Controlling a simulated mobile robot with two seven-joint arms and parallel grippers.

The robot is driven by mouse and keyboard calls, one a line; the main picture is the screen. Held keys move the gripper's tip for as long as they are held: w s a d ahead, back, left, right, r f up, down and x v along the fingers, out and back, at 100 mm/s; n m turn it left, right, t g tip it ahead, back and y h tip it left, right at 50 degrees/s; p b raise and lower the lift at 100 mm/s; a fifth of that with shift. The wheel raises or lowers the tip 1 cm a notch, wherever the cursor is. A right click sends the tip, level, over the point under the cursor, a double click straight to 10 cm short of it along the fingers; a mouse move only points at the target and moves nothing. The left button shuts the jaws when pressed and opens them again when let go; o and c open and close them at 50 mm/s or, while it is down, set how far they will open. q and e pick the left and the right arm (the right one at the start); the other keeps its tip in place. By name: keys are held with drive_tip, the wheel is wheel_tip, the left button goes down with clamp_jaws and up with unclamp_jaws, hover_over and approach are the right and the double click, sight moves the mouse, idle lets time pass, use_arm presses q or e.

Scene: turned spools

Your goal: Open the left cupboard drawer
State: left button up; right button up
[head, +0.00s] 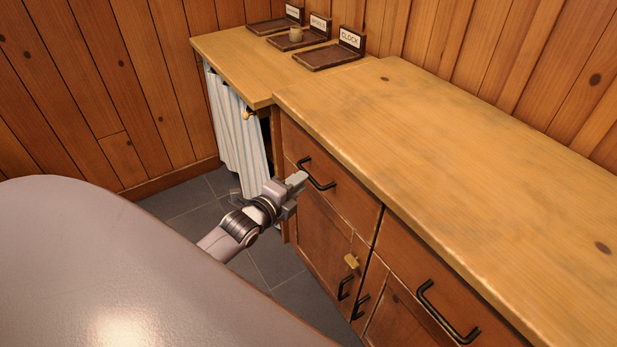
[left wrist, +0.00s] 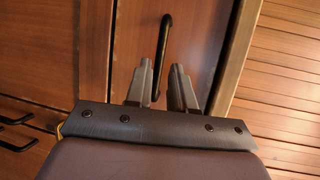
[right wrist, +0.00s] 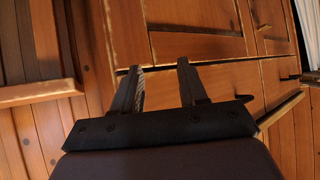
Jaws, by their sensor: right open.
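The left cupboard drawer (head: 345,195) is a wooden front under the counter, and it looks shut. Its black bar handle (head: 322,184) also shows in the left wrist view (left wrist: 163,45). My right gripper is out of the head view. In the right wrist view its fingers (right wrist: 157,82) are apart and empty before wooden panels.
The counter top (head: 430,150) overhangs the drawers. A right drawer handle (head: 447,312) and a brass latch (head: 351,261) show nearby. A striped curtain (head: 238,140) hangs at left. Labelled trays (head: 328,56), one with a spool (head: 296,34), stand at the back.

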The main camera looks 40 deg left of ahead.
use_arm(q)
drive_tip(key=shift+w+f+b, duration=0.25)
drive_tip(key=shift+w, duration=1)
drive_tip(key=shift+w+f+b, duration=0.2)
drive_tip(key=shift+w+f, duration=0.05)
drive_tip(key=shift+w, duration=0.95)
clamp_jaws()
